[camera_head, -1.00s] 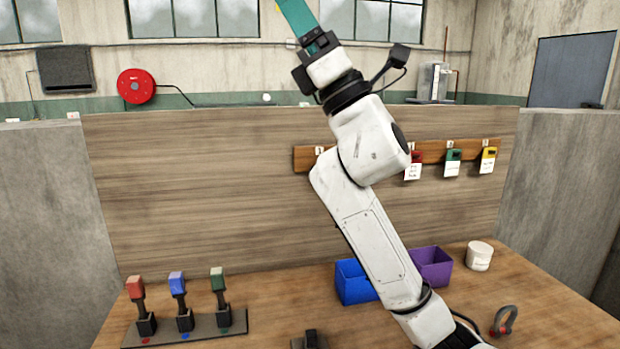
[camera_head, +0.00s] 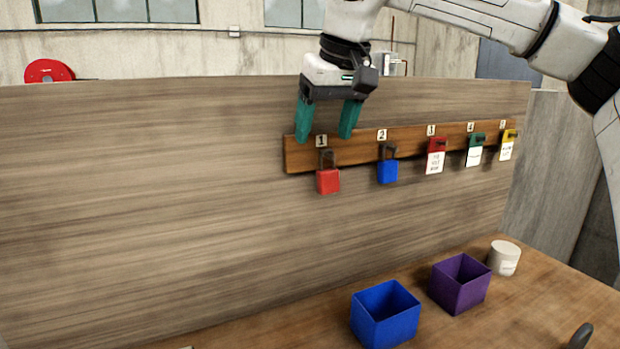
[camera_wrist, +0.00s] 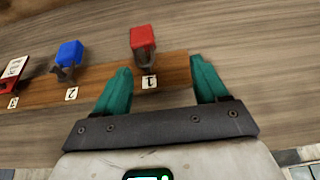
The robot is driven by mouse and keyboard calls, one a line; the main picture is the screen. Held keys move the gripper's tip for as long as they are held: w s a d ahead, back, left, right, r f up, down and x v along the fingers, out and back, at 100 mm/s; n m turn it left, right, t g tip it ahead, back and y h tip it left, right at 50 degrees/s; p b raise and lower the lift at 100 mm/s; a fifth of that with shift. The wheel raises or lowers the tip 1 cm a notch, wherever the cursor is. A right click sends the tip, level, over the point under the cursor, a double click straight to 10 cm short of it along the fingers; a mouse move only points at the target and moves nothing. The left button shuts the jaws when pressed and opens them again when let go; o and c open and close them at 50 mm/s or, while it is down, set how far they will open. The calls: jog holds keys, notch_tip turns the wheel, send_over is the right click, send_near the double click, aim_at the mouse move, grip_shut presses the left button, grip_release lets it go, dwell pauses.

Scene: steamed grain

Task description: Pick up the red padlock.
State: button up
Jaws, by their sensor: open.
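The red padlock (camera_head: 328,181) hangs by its dark shackle under the number 1 tag on the wooden strip (camera_head: 300,158), at the strip's left end. My gripper (camera_head: 322,138) is open and empty, its two green fingers pointing down, above the padlock in the head view. In the wrist view the red padlock (camera_wrist: 142,38) shows beyond the fingertips, between the two fingers of my gripper (camera_wrist: 162,75) and a little left of centre. The fingers appear apart from it.
A blue padlock (camera_head: 387,172) hangs at tag 2, just right of the red one. Red, green and yellow items with white labels hang further right. The wooden panel (camera_head: 150,200) stands close behind. A blue bin (camera_head: 385,325), purple bin (camera_head: 459,295) and white canister (camera_head: 505,258) stand on the table (camera_head: 545,310).

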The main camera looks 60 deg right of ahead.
aim_at(326, 169)
jog(key=shift+s+d+f+g+h, duration=0.15)
jog(key=shift+s+d+h, duration=0.05)
jog(key=shift+d, duration=0.25)
jog(key=shift+s+d+f+g+h, duration=0.15)
jog(key=shift+d+h, duration=0.05)
jog(key=shift+d, duration=0.25)
jog(key=x, duration=0.5)
jog(key=shift+w, duration=0.1)
jog(key=x, duration=0.5)
jog(key=shift+f, duration=0.1)
jog(key=c, duration=1.1)
jog(key=shift+a+r, duration=0.1)
jog(key=shift+r, duration=0.2)
